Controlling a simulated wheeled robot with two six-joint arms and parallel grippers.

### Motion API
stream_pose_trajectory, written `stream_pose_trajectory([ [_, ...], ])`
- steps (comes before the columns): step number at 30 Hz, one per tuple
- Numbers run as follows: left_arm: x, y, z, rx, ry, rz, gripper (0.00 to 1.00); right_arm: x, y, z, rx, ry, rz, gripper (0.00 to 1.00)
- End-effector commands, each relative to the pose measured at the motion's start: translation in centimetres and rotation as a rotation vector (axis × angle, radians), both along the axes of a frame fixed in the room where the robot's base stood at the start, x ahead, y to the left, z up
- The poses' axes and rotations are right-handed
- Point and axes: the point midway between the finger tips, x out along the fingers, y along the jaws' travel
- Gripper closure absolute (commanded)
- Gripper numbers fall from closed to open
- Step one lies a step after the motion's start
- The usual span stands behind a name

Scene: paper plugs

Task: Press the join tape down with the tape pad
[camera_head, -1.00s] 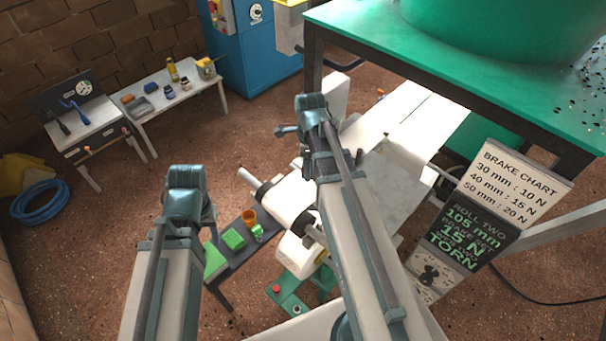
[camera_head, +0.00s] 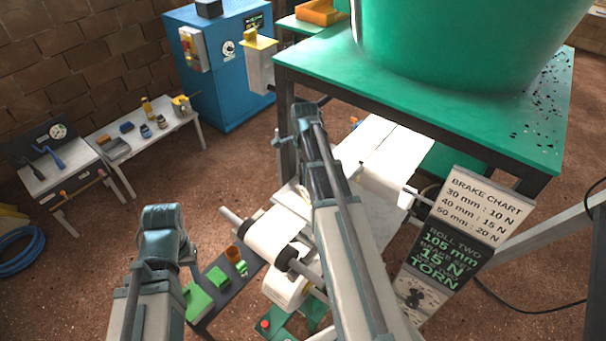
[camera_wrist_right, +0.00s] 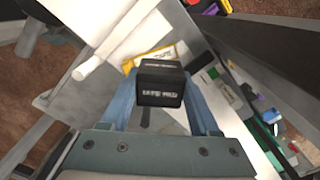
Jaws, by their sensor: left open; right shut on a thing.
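My right gripper (camera_wrist_right: 160,100) is shut on the tape pad (camera_wrist_right: 160,83), a small black block with pale lettering, in the right wrist view.
A white paper roll (camera_head: 275,232) sits beside my right arm. A dark bench (camera_head: 222,300) with green blocks stands between my arms. A green-topped table (camera_head: 430,105) bears a big green tub (camera_head: 460,45). A brake chart board (camera_head: 462,228) stands at right. Open floor (camera_head: 230,165) lies at left.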

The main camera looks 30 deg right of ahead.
Motion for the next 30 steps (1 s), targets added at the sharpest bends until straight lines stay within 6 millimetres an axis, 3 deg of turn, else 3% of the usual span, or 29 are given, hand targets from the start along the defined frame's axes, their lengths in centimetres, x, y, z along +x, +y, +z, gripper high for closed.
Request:
stream_pose_trajectory([
  [19,0.0,0.0,-5.5,0.001,0.000,-0.002,0.52,0.0,0.0,-5.5,0.000,0.000,-0.001,0.82],
  [30,0.0,0.0,-5.9,0.001,0.000,-0.001,0.52,0.0,0.0,-5.9,0.000,0.000,-0.001,0.82],
])
